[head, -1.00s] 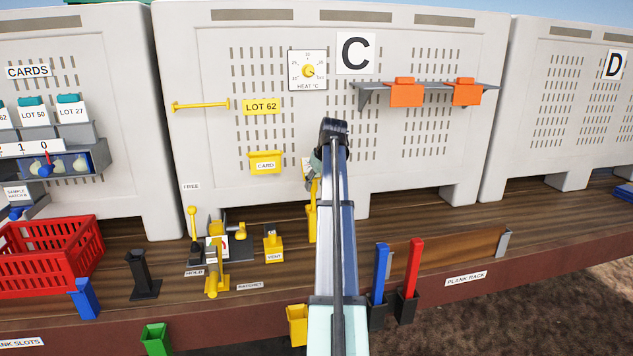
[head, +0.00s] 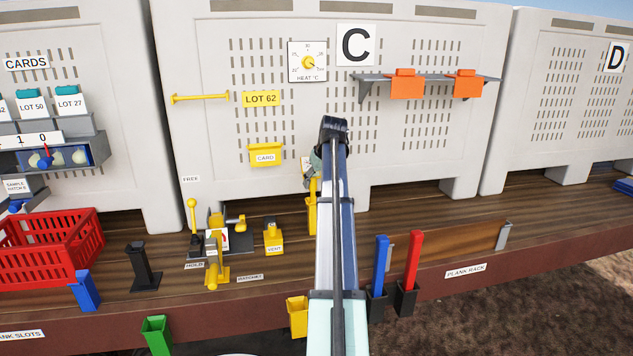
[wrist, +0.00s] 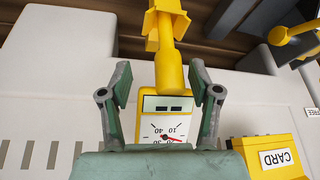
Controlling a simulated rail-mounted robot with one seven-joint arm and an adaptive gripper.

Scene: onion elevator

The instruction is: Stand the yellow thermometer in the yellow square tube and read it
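A yellow case with a white dial (wrist: 166,126) and a red needle shows between my fingers in the wrist view, upside down; it appears to be the thermometer's head. The lower part of its face is hidden by my gripper, so I cannot read it fully. A yellow round-ended stem (wrist: 170,65) runs from beside it to a square yellow piece (wrist: 165,20). In the head view a yellow upright (head: 311,215) stands left of my arm. I cannot tell whether the stem sits in a tube. My gripper (wrist: 160,85) is open, its fingers either side of the case, with gaps visible.
A yellow square holder (head: 298,318) hangs on the front edge. A yellow vent block (head: 273,238) and a yellow lever stand (head: 215,262) are to the left. A yellow card holder (head: 265,154) is on the bin wall. Blue (head: 381,265) and red (head: 413,260) uprights stand right of my arm.

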